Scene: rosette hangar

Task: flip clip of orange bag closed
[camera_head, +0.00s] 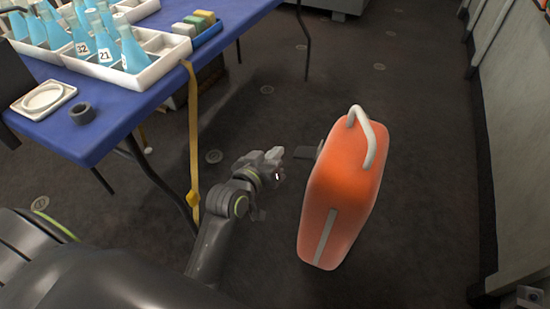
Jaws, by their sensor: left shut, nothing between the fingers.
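The orange bag (345,190) stands upright on the dark floor, right of the middle. It has a white handle (370,140) on top and a pale grey strip (324,238) down its near side. A small dark flat piece, which looks like the clip (307,152), sticks out from the bag's upper left side. My left gripper (275,156) is shut and empty, just left of this piece. A small gap seems to lie between them, but contact is hard to judge. My right gripper is not in view.
A table with a blue cloth (130,112) stands at the upper left, holding a white tray (150,75) of blue bottles. A yellow strap (193,130) hangs off its edge. A grey wall unit (515,120) lines the right side. The floor around the bag is clear.

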